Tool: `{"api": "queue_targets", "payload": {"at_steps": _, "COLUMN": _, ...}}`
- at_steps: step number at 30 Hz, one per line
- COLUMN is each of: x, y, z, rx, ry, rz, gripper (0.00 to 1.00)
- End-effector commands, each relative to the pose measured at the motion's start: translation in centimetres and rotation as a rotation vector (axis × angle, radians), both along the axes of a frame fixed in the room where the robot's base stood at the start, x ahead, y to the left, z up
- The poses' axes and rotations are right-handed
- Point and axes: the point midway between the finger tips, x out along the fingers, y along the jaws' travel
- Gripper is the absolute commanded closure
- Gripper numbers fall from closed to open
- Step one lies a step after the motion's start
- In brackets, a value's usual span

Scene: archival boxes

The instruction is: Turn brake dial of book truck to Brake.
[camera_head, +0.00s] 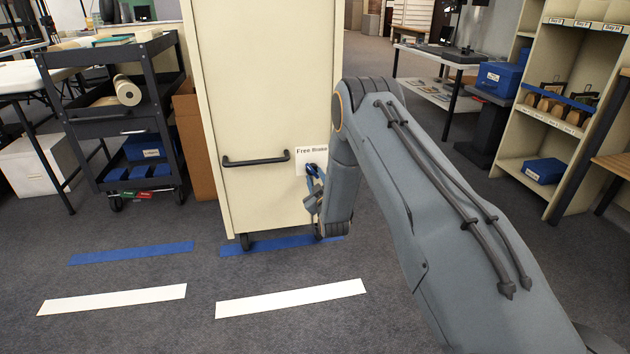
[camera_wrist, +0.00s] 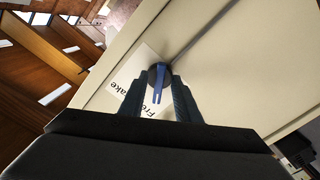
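The book truck (camera_head: 262,100) is a tall cream cabinet with a dark handle on its near face. Its white label (camera_head: 312,151) reads "Free Brake". The brake dial (camera_wrist: 159,77) has a dark round hub and a blue pointer. In the wrist view the pointer runs down from the hub beside the word "Free", with "ake" visible to its left. My gripper (camera_wrist: 160,86) is at the dial, one finger on each side of the pointer, with narrow gaps showing. Whether the fingers touch the hub is unclear. In the head view my wrist partly hides the dial area.
The truck's dark handle (camera_head: 256,160) lies left of the label. A black cart (camera_head: 118,125) and a cardboard box (camera_head: 193,140) stand left of the truck. Blue tape (camera_head: 262,246) and white strips (camera_head: 290,299) mark the floor. The floor in front is clear.

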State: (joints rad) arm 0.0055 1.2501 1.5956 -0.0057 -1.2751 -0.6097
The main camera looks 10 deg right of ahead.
Motion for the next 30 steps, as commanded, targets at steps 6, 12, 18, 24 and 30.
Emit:
{"api": "queue_targets", "payload": {"at_steps": 6, "x": 0.39, "y": 0.01, "z": 0.04, "rx": 0.000, "ry": 0.000, "rz": 0.000, "gripper": 0.70}}
{"api": "queue_targets", "payload": {"at_steps": 12, "x": 0.37, "y": 0.00, "z": 0.05, "rx": 0.000, "ry": 0.000, "rz": 0.000, "gripper": 0.85}}
{"api": "queue_targets", "payload": {"at_steps": 18, "x": 0.36, "y": 0.00, "z": 0.04, "rx": 0.000, "ry": 0.000, "rz": 0.000, "gripper": 1.00}}
{"api": "queue_targets", "payload": {"at_steps": 24, "x": 0.34, "y": 0.00, "z": 0.04, "rx": 0.020, "ry": 0.000, "rz": 0.000, "gripper": 1.00}}
{"api": "queue_targets", "payload": {"at_steps": 30, "x": 0.33, "y": 0.03, "z": 0.06, "rx": 0.100, "ry": 0.000, "rz": 0.000, "gripper": 1.00}}
